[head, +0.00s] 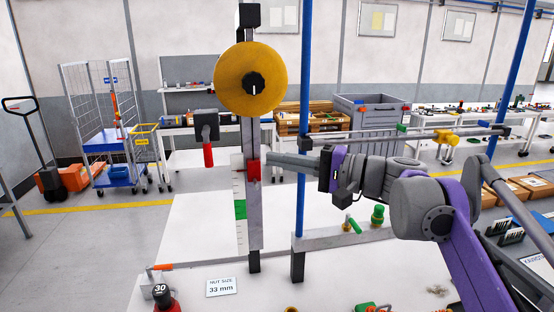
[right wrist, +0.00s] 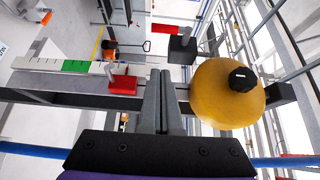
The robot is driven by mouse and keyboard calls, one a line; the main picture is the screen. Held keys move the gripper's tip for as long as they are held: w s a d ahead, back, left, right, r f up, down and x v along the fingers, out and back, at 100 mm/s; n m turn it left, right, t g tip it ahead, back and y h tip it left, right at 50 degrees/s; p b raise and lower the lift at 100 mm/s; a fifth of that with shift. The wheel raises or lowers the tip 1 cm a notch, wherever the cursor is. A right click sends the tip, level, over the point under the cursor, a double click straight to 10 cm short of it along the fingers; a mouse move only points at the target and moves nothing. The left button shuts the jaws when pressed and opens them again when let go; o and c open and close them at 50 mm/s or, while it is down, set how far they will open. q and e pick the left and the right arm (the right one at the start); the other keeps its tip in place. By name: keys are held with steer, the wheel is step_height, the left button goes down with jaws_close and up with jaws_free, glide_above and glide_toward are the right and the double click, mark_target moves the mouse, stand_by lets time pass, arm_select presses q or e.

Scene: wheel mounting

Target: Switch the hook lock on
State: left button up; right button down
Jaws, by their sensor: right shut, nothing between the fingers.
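A grey upright post (head: 249,125) carries a yellow wheel (head: 250,77) with a black knob at its centre. A red piece (head: 253,170) sits on the post beside a white scale with a green band; it also shows in the right wrist view (right wrist: 123,82). A black block with a red handle (head: 208,157) hanging down stands left of the post. I cannot tell which part is the hook lock. My right gripper (head: 272,160) is shut and empty, its tips close to the post near the red piece. Contact is unclear. My left gripper is out of view.
A blue upright pole (head: 303,120) stands just right of the post. The white table (head: 190,235) holds a "NUT SIZE 33 mm" card (head: 222,287), a tool marked 30 (head: 163,297) and green parts (head: 377,214). The table left of the post is mostly clear.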

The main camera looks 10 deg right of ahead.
mark_target(208, 148)
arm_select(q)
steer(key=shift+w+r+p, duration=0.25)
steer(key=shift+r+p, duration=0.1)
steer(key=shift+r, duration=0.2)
arm_select(e)
steer(key=w+a, duration=0.3)
steer(key=a, duration=0.6)
steer(key=shift+a, duration=0.35)
